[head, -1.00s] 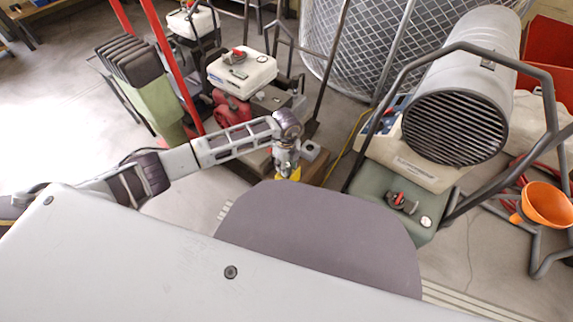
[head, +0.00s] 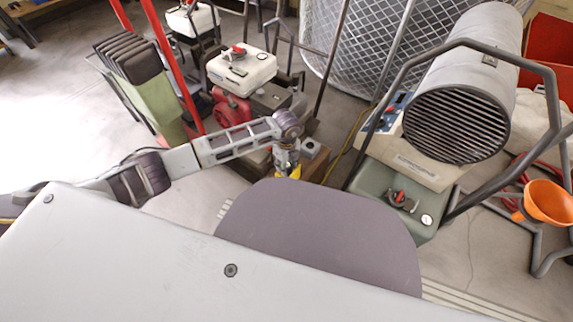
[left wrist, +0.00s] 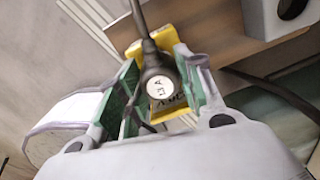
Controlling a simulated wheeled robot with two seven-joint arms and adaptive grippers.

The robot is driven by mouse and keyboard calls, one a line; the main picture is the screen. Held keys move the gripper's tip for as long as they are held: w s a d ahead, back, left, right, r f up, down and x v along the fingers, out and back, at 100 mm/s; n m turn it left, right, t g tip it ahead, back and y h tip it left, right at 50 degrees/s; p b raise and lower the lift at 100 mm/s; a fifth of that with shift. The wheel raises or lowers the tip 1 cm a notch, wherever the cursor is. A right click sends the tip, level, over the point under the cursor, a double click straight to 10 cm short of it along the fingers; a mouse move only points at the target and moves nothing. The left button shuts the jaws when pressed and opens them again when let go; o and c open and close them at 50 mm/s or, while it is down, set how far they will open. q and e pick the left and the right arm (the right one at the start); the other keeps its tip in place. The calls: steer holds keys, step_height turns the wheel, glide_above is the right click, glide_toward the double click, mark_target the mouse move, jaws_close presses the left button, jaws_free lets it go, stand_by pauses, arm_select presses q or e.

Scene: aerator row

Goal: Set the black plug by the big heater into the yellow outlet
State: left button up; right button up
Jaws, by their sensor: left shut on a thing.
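My left gripper (head: 287,163) points down at the near side of the wooden block, left of the big heater (head: 455,125). In the left wrist view its green-padded fingers (left wrist: 158,98) are shut on the black plug (left wrist: 153,66), which has a round white label and a cable running up. The yellow outlet (left wrist: 167,38) shows right behind and around the plug. A bit of yellow (head: 296,173) also shows below the gripper in the head view. I cannot tell whether the plug is inside the outlet or only in front of it. My right gripper is not in view.
A generator with a white tank (head: 240,66) and a red part stands behind my left arm. An orange funnel (head: 549,203) sits at the right. A wire mesh fan guard (head: 350,40) stands at the back. Bare floor lies at the left.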

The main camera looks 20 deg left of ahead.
arm_select(q)
steer(key=shift+f+b, duration=0.3)
steer(key=shift+f, duration=0.35)
steer(key=o, duration=1.1)
steer(key=shift+r, duration=0.15)
steer(key=shift+r, duration=5.85)
steer(key=shift+d, duration=0.1)
